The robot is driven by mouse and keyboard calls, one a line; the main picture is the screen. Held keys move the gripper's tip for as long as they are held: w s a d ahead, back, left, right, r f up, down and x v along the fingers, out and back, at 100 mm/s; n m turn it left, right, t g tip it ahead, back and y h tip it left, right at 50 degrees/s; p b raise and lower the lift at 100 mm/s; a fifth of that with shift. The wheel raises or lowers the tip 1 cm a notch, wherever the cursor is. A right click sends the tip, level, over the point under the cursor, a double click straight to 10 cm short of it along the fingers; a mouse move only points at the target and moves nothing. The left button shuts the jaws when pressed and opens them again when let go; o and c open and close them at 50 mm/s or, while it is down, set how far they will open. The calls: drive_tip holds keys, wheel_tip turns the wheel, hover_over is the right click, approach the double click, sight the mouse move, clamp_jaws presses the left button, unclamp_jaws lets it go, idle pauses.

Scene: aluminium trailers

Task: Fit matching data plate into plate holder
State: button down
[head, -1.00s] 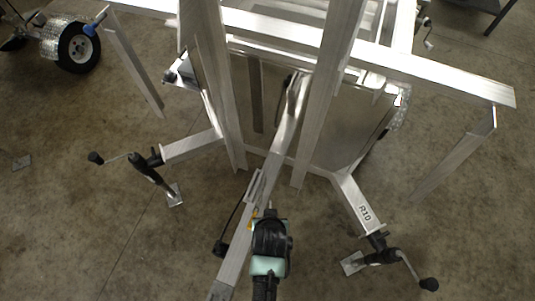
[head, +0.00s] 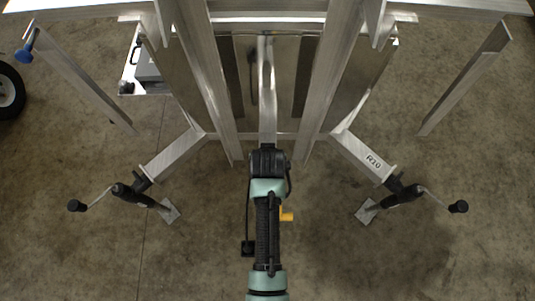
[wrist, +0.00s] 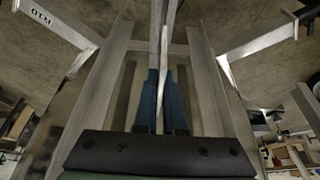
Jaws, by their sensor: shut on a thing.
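My gripper (wrist: 163,72) shows in the wrist view with two blue fingers close together. They are shut on a thin, pale plate (wrist: 164,48), seen almost edge-on and standing out beyond the fingertips. Its face and any lettering cannot be read from this angle. In the head view my own wrist hides the fingers and the plate. No plate holder can be made out for sure in either view. The trailer's right leg (head: 366,157) carries the mark R10, which also shows upside down on that leg in the wrist view (wrist: 43,17).
Two upright aluminium posts (head: 205,85) (head: 333,75) flank my arm closely. A central drawbar (head: 267,95) runs between them. Crank jacks (head: 130,193) (head: 400,192) stand left and right. An open tray (head: 128,73) hangs at the left. Bare concrete floor (head: 60,155) lies outside the legs.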

drive_tip(key=shift+s+r+p, duration=0.1)
drive_tip(key=shift+s+p, duration=0.05)
drive_tip(key=shift+p, duration=0.25)
wheel_tip(320, 180, down, 6)
drive_tip(key=b, duration=0.4)
drive_tip(key=shift+r, duration=0.1)
drive_tip(key=shift+p, duration=0.3)
idle(1.8)
drive_tip(key=shift+f+b, duration=1.25)
drive_tip(key=shift+f, duration=0.45)
drive_tip(key=c, duration=0.9)
unclamp_jaws()
drive_tip(key=shift+r, duration=0.1)
drive_tip(key=p+v, duration=0.1)
drive_tip(key=v, duration=1.1)
drive_tip(key=shift+s+r+p, duration=0.25)
drive_tip(key=shift+r+p, duration=0.05)
drive_tip(key=shift+r, duration=0.05)
